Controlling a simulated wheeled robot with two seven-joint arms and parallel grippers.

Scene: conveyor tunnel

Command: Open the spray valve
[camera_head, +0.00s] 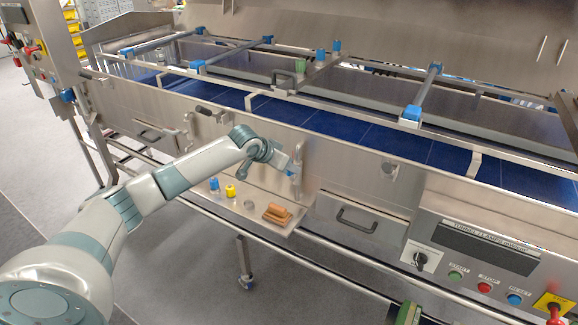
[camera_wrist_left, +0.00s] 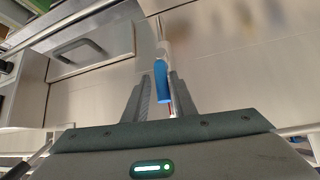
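The spray valve (camera_head: 298,160) is a slim upright metal fitting on the front steel panel, with a blue lever handle. The blue handle (camera_wrist_left: 161,82) shows large in the left wrist view, pointing toward the camera. My left gripper (camera_head: 284,165) is at the valve in the head view, reaching in from the left. In the left wrist view its two dark fingers (camera_wrist_left: 160,98) stand apart, one on each side of the blue handle's near end. I cannot tell whether either finger touches it. My right gripper is not in view.
A small shelf (camera_head: 262,224) below holds an orange-brown block (camera_head: 277,214), a yellow piece (camera_head: 230,190) and a blue piece (camera_head: 214,184). A drawer front with a dark handle (camera_head: 357,220) is right of the valve. A control panel (camera_head: 485,262) is at lower right. The blue conveyor (camera_head: 340,127) runs above.

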